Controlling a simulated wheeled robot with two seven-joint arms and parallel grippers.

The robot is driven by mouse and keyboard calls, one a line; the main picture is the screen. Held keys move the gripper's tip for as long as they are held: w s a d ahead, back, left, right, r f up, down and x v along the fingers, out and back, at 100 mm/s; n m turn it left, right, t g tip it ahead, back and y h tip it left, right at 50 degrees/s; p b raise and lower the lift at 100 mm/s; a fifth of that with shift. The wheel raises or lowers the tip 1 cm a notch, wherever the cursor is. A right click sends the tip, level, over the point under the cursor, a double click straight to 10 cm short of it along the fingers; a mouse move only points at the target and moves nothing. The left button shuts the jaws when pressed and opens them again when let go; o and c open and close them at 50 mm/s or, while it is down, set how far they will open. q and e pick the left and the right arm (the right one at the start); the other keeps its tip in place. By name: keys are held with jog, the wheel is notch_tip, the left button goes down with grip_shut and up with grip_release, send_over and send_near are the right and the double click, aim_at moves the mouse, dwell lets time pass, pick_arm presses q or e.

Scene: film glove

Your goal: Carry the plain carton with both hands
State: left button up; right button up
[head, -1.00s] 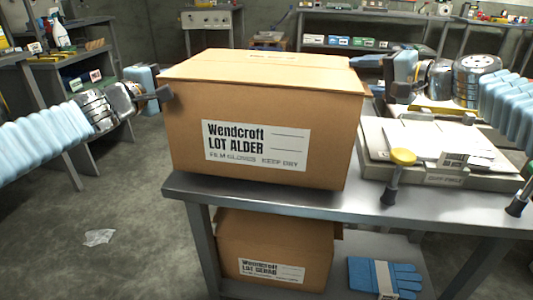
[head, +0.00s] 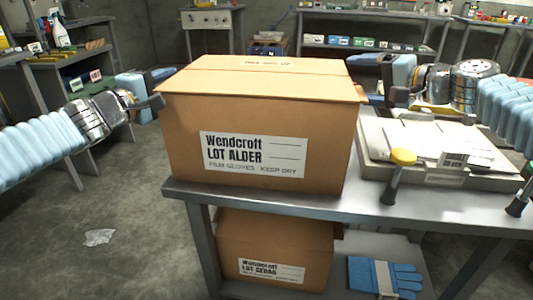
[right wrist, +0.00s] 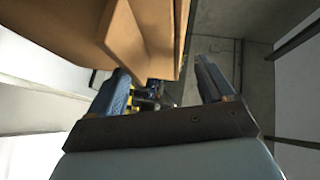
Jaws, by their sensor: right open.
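The plain carton (head: 290,120), a large brown box labelled Wendcroft LOT ALDER, stands upright at the left end of the metal table. It appears to rest on the tabletop. My left gripper (head: 152,101) is at its upper left edge; I cannot tell whether it touches, and its jaw gap is hidden. My right gripper (head: 383,82) is at the carton's far right side, partly hidden by it. In the right wrist view my right gripper (right wrist: 162,88) is open, with the carton (right wrist: 120,30) close in front and its lid edge reaching towards the gap between the fingers.
The metal table (head: 345,205) holds a grey tray (head: 470,180) with papers and a yellow-topped tool (head: 397,172) right of the carton. A second carton (head: 230,250), labelled LOT CEDAR, and blue gloves (head: 365,275) lie on the lower shelf. Floor at left is open, with a paper scrap (head: 99,237).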

pick_arm(q)
jog(key=v, duration=0.9)
jog(key=shift+s, duration=0.35)
pick_arm(e)
jog(key=v, duration=1.2)
pick_arm(q)
jog(key=shift+a, duration=0.1)
pick_arm(e)
jog(key=shift+s, duration=0.1)
pick_arm(q)
jog(key=shift+s, duration=0.1)
pick_arm(e)
jog(key=shift+s, duration=0.1)
